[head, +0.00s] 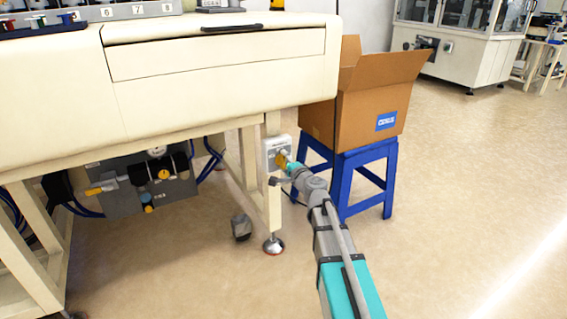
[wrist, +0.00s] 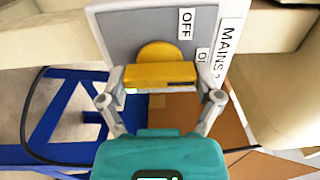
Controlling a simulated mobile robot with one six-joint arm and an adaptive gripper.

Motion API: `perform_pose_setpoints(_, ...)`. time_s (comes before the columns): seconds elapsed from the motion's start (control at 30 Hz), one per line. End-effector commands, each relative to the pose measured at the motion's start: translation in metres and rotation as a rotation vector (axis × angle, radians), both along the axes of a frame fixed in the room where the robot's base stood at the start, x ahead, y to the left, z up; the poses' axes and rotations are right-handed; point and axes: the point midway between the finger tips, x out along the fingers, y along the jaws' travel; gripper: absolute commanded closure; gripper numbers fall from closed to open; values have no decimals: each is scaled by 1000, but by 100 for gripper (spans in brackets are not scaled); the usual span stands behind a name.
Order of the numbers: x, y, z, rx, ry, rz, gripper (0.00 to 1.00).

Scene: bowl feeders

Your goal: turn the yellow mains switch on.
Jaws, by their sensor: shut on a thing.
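The yellow mains switch (wrist: 160,73) is a round knob with a bar-shaped handle on a grey box (wrist: 120,28). White labels on the box read MAINS and OFF, with a partly hidden one beside the handle. In the wrist view the handle lies level across the picture; which label it points to is unclear. In the head view the box (head: 269,146) is fixed to the machine's front leg, and the yellow switch (head: 282,158) faces my arm. My gripper (wrist: 161,92) is shut on the handle, one finger at each end. It shows small in the head view (head: 287,165).
A cardboard box (head: 345,110) on a blue stool (head: 347,172) stands close to the right of the switch. The cream machine cabinet (head: 210,75) overhangs it. A valve panel (head: 148,180) hangs underneath at left. Open floor lies in front.

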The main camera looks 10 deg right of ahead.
Motion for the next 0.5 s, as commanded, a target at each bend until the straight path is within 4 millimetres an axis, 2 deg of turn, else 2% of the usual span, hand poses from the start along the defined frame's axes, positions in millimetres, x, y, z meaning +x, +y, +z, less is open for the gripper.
perform_pose_setpoints(0.3,0,0,0,6,1,1,65)
perform_pose_setpoints(0.33,0,0,0,6,1,1,14)
perform_pose_setpoints(0.4,0,0,0,6,1,1,1)
perform_pose_setpoints(0.5,0,0,0,5,1,0,0)
